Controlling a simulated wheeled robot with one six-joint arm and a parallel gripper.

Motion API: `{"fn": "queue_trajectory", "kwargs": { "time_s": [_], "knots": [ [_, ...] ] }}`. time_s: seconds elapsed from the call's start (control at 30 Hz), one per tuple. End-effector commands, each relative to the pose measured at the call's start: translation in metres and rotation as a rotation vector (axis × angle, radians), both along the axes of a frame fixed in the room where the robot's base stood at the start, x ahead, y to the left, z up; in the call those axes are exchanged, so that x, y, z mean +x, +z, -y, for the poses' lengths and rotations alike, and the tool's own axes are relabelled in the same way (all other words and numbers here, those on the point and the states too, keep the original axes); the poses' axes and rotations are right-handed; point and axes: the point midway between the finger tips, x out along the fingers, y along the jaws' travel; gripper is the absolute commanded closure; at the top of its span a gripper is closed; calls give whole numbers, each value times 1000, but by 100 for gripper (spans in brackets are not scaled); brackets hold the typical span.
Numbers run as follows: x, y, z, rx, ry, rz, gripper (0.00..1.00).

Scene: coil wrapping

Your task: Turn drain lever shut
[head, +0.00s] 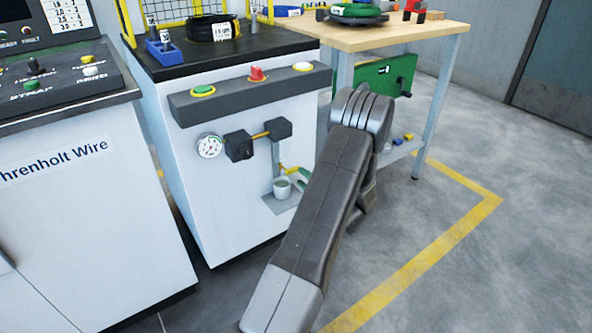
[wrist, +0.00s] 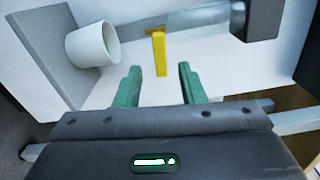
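The yellow drain lever (wrist: 159,52) sticks out from a grey drain pipe (wrist: 190,20) in the wrist view. It also shows small in the head view (head: 291,170). My gripper (wrist: 160,72) is open, with its two green fingers apart. The lever's free end appears between the fingertips, with a gap on each side; I cannot tell whether it is deep enough to lie between them. In the head view, my gripper's green fingers (head: 304,176) are partly hidden behind my arm.
A white cup (wrist: 92,45) stands on a grey shelf (wrist: 45,50) close to the lever. A pressure gauge (head: 209,146) and dark valve blocks (head: 238,146) are on the white cabinet (head: 195,190). A workbench (head: 385,36) stands behind my arm. Floor at right is clear.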

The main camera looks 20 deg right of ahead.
Motion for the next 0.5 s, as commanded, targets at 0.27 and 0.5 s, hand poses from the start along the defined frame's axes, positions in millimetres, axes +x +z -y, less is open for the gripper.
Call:
{"fn": "queue_trajectory", "kwargs": {
  "time_s": [0.27, 0.5],
  "knots": [
    [-55, 2, 21, 2, -3, -1, 64],
    [-73, 0, 27, 0, 0, 0, 64]
  ]
}}
